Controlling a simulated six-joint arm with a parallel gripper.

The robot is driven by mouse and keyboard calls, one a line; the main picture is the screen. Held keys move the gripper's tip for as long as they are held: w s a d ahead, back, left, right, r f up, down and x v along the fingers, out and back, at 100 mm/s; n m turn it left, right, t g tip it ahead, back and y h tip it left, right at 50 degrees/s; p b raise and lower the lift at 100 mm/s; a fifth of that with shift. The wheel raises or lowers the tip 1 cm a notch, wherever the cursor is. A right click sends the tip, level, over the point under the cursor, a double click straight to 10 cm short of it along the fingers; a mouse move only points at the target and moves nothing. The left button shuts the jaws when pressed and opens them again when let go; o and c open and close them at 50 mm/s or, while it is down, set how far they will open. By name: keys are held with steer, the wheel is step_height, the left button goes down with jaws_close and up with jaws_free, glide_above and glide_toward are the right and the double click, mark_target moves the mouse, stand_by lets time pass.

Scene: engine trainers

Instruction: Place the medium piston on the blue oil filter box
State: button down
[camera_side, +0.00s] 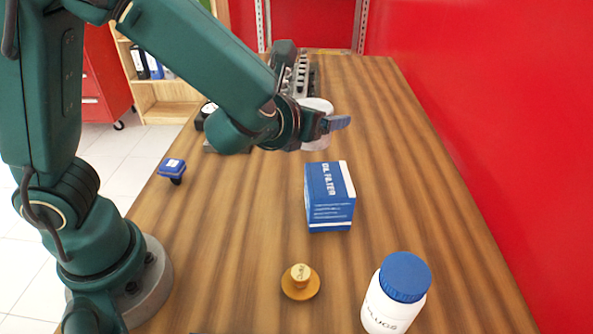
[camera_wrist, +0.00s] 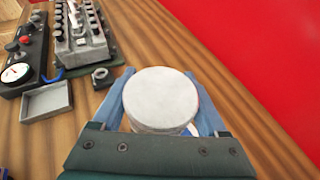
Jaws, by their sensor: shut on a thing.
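The piston (camera_wrist: 160,97) is a light grey, round-topped cylinder between the two blue fingers of my gripper (camera_wrist: 160,108) in the wrist view. My gripper is shut on it. In the side view the piston (camera_side: 317,107) shows behind my gripper (camera_side: 330,125), partly hidden by it, and looks held above the table. The blue oil filter box (camera_side: 329,197) stands upright on the wooden table, nearer the side camera than my gripper. Its top looks clear. The box cannot be made out in the wrist view.
A white jar with a blue lid (camera_side: 405,277) and a yellow-orange round part (camera_side: 300,283) stand in front of the box. A small blue part (camera_side: 172,169) lies at the left edge. An engine block (camera_wrist: 82,35), a gauge panel (camera_wrist: 20,60) and a grey tray (camera_wrist: 46,101) are at the back.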

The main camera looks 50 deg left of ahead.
mark_target(337, 169)
steer(key=d+f, duration=0.1)
steer(key=w+d+f, duration=0.1)
steer(key=d, duration=0.1)
steer(key=shift+w+d+f, duration=0.1)
steer(key=shift+d, duration=0.15)
steer(key=shift+f, duration=2)
steer(key=shift+f, duration=0.1)
jaws_free()
